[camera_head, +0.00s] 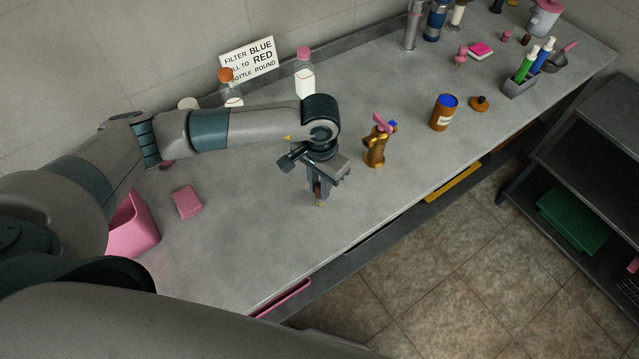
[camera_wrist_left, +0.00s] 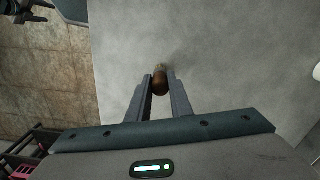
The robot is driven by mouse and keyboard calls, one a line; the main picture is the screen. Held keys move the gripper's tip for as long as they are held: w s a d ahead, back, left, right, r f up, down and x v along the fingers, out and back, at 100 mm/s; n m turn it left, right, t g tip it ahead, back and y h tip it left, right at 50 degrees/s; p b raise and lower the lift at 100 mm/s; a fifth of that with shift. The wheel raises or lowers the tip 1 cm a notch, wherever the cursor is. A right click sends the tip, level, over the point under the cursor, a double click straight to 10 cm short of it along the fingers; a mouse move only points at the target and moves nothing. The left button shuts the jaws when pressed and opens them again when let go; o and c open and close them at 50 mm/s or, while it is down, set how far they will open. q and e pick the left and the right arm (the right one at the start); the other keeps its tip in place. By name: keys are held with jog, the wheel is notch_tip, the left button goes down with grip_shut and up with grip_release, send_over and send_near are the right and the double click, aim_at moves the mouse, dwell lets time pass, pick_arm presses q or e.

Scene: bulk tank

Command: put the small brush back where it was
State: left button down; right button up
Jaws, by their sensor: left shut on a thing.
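My left gripper (camera_head: 319,194) is over the grey counter (camera_head: 240,240), pointing down, near the counter's front edge. It is shut on the small brush (camera_wrist_left: 160,82), which shows in the left wrist view as a brown rounded piece with a paler tip between the fingers. In the head view only a small tan end of the brush (camera_head: 320,204) shows below the fingers. I cannot tell whether this end touches the counter. My right gripper is not in view.
A pink sponge (camera_head: 187,202) and pink bin (camera_head: 133,225) are at left. A pen holder (camera_head: 519,86) stands far right. The counter between sponge and gripper is clear.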

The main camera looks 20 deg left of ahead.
pick_arm(q)
jog(key=shift+f+b, duration=0.15)
jog(key=shift+b, duration=0.15)
jog(key=c, duration=1.6)
grip_release()
jog(key=shift+r, duration=0.3)
notch_tip(320, 180, up, 10)
jog(key=b, duration=0.3)
jog(key=shift+r, duration=0.9)
